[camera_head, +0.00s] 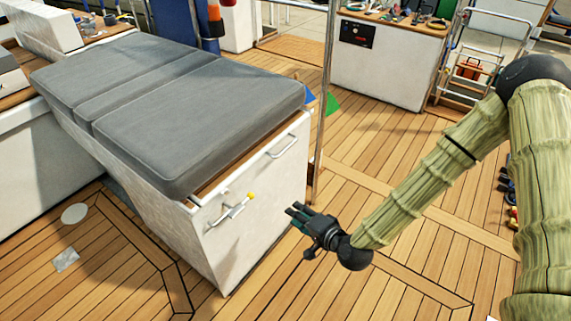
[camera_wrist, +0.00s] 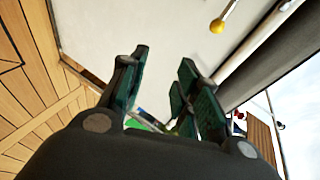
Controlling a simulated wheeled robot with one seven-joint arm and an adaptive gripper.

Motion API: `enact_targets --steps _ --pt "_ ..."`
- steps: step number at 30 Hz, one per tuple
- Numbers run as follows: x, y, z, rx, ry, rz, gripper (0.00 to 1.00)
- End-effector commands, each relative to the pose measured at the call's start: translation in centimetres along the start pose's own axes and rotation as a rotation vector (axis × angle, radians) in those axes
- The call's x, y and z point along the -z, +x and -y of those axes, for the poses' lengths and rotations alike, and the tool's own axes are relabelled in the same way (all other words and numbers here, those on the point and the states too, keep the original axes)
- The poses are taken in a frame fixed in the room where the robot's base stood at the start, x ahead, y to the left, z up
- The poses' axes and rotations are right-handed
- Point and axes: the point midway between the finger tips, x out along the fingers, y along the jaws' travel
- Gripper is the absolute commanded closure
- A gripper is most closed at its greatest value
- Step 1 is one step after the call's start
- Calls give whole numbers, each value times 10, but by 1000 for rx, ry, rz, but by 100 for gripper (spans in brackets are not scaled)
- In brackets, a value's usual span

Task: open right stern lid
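A white bench locker (camera_head: 250,240) with grey cushions on top stands left of my arm; which part of it is the stern lid, I cannot tell. Its end face carries a metal lever with a yellow knob (camera_head: 251,195) and, higher to the right, a bar handle (camera_head: 283,147). My gripper (camera_head: 298,214) is open and empty, in front of the end face, to the right of the lever and apart from it. In the wrist view my gripper (camera_wrist: 165,75) has its green-padded fingers spread, with the white face beyond and the yellow knob (camera_wrist: 217,26) at the top.
The grey cushions (camera_head: 165,100) cover the bench top. A metal post (camera_head: 328,90) rises just right of the bench's far corner. A white cabinet (camera_head: 385,75) with items on top stands at the back. The teak deck (camera_head: 400,165) around the bench's right side is mostly clear.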

Motion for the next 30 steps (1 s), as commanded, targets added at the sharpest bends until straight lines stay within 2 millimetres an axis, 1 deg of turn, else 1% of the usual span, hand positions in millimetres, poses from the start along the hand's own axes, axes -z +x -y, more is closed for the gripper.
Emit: enact_targets --steps 1,6,10,15,18,23,26,30 --pt "8 13 -3 56 29 -23 68" --pt "38 34 26 241 124 -81 68" --pt "60 42 46 368 185 -111 68" --pt "80 43 67 487 238 -131 68" --pt "87 42 74 523 252 -136 68" --pt "91 46 81 541 259 -137 68" --pt "92 55 86 542 259 -137 68" --pt "96 73 95 540 257 -137 68"
